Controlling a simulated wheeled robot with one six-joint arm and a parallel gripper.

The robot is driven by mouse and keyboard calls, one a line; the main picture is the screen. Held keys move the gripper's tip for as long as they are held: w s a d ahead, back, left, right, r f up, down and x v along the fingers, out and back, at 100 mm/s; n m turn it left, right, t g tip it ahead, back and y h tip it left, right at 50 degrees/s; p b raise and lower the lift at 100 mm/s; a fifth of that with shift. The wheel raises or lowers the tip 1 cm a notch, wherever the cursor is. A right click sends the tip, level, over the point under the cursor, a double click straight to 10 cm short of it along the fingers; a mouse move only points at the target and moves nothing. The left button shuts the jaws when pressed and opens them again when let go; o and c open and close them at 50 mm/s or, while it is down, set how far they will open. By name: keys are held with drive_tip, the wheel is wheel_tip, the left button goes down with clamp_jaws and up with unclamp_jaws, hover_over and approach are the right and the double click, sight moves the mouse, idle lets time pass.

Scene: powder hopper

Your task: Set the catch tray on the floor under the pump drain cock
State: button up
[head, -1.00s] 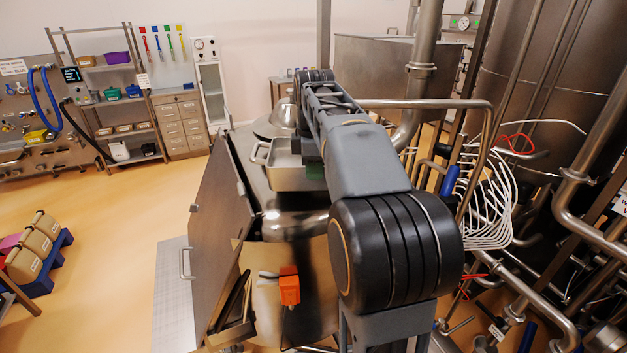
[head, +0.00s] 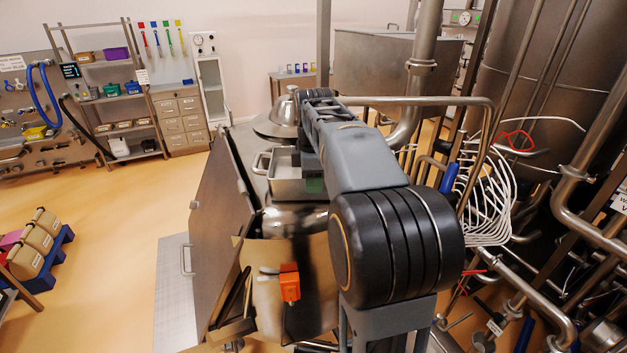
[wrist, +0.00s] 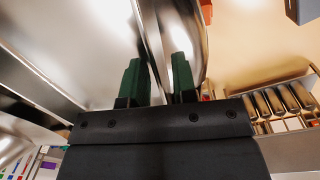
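The catch tray (head: 288,188) is a shallow metal tray with a looped handle at its left end. In the head view it is in front of the domed metal lid, over the steel vessel, and my arm hides its right part. My gripper (head: 314,184) is at the tray's right side, mostly hidden by my arm. In the wrist view the green fingers of my gripper (wrist: 157,75) stand on both sides of a shiny metal edge of the tray (wrist: 150,40). The grip appears shut on the tray. I cannot make out the pump drain cock.
An open steel door (head: 212,245) and an orange fitting (head: 289,283) are at the vessel's front. Pipes (head: 535,290) and white coiled hoses (head: 490,195) crowd the right. Bins on a blue pallet (head: 45,262) stand far left. The floor (head: 125,225) between is clear.

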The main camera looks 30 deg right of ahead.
drive_tip(key=shift+o, duration=0.2)
